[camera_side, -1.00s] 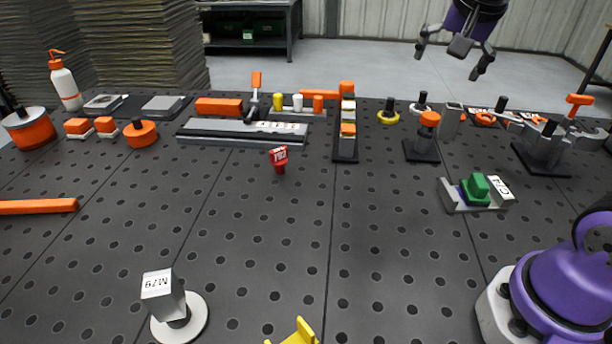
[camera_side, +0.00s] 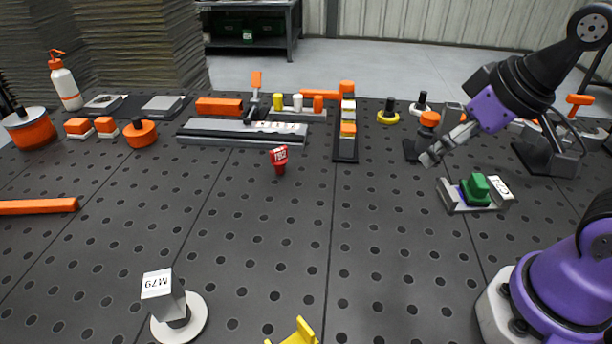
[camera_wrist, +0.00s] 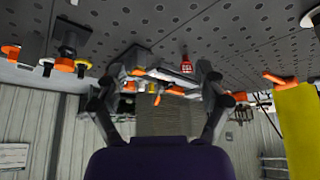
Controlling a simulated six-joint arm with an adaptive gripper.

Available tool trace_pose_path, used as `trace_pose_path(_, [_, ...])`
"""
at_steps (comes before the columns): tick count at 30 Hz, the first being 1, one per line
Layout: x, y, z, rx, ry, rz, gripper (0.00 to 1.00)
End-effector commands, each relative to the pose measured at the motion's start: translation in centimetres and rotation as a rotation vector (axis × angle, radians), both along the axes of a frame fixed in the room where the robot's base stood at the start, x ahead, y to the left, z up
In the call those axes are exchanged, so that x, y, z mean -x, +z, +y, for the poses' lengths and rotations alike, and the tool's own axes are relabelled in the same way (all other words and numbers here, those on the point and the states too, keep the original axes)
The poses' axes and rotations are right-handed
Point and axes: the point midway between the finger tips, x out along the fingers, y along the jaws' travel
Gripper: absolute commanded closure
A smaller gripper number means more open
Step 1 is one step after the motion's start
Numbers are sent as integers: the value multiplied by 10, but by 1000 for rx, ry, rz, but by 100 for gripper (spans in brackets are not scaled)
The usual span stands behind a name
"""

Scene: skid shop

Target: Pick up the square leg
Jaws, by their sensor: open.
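A grey square-sided block with a white top marked M79 (camera_side: 163,291) stands on a round white base (camera_side: 199,318) at the front left of the side view; it looks most like the square leg. My gripper (camera_side: 429,158) is at the right, raised above the bench and tilted down to the left, far from that block. In the wrist view my gripper (camera_wrist: 158,68) has its fingers spread with nothing held between them. I cannot make out the grey block in the wrist view.
A small red labelled piece (camera_side: 279,159) stands mid-bench and shows in the wrist view (camera_wrist: 186,67). A yellow part (camera_side: 298,332) is at the front edge. The perforated bench between is mostly clear.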

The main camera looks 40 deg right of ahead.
Motion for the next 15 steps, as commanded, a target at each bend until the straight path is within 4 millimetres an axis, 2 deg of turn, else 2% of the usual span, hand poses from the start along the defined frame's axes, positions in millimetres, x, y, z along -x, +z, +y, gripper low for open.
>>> trace_pose_path(4, [-10, 6, -8, -1, -42, 6, 17])
trace_pose_path(8, [-43, 20, -37, -5, -175, 24, 17])
trace_pose_path(11, [-78, 27, -79, -11, -326, 42, 17])
trace_pose_path(14, [-108, 25, -131, -19, -481, 58, 17])
trace_pose_path(15, [-118, 21, -154, -22, -544, 64, 17])
